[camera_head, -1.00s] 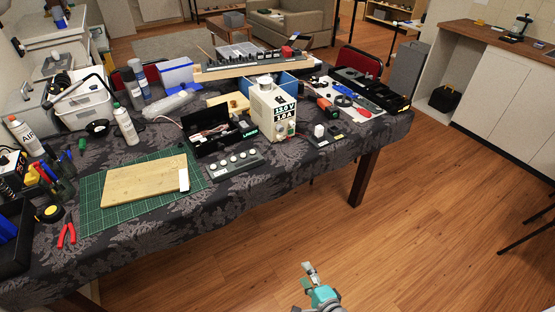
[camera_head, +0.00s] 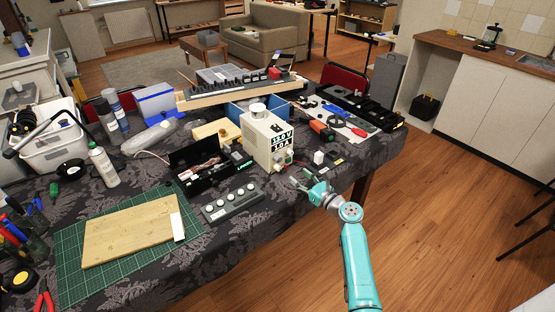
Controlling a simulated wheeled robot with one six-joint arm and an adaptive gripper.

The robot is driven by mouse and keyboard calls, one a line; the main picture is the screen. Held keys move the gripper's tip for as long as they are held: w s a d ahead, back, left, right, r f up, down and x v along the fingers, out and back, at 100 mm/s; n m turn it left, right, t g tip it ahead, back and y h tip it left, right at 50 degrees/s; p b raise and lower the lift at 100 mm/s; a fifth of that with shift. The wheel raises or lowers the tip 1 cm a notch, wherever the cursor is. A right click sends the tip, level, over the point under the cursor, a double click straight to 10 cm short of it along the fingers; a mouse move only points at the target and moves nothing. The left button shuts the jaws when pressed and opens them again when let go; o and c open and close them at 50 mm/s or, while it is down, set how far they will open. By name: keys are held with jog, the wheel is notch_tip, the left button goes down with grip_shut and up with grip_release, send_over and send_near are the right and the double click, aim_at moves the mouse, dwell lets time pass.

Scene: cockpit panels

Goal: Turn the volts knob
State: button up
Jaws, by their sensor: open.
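A cream power supply box (camera_head: 262,137) stands near the table's front right edge. Its front shows the readings "15.0 V" and "1.0 A". Small knobs sit low on this front face (camera_head: 284,160); they are too small to tell which one is the volts knob. My gripper (camera_head: 298,180) is open and empty, just in front of and below the box's front face, near the table edge. It appears apart from the knobs, though the exact gap cannot be told. My teal arm reaches up from the bottom right.
A grey strip with several white buttons (camera_head: 233,203) lies left of my gripper. A black open case (camera_head: 200,168) is behind it. A small white block (camera_head: 318,157) and an orange-black tool (camera_head: 322,130) lie to the right. Open floor (camera_head: 440,230) is at right.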

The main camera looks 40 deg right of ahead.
aim_at(280, 160)
jog(key=shift+w+d+r, duration=0.15)
jog(key=shift+w+r, duration=0.05)
jog(key=shift+w, duration=0.1)
jog(key=w, duration=1)
jog(key=shift+w+a, duration=0.2)
jog(key=shift+a, duration=0.2)
grip_shut()
jog(key=n, duration=0.6)
jog(key=shift+n, duration=0.4)
jog(key=n, duration=0.6)
jog(key=shift+n+h, duration=0.3)
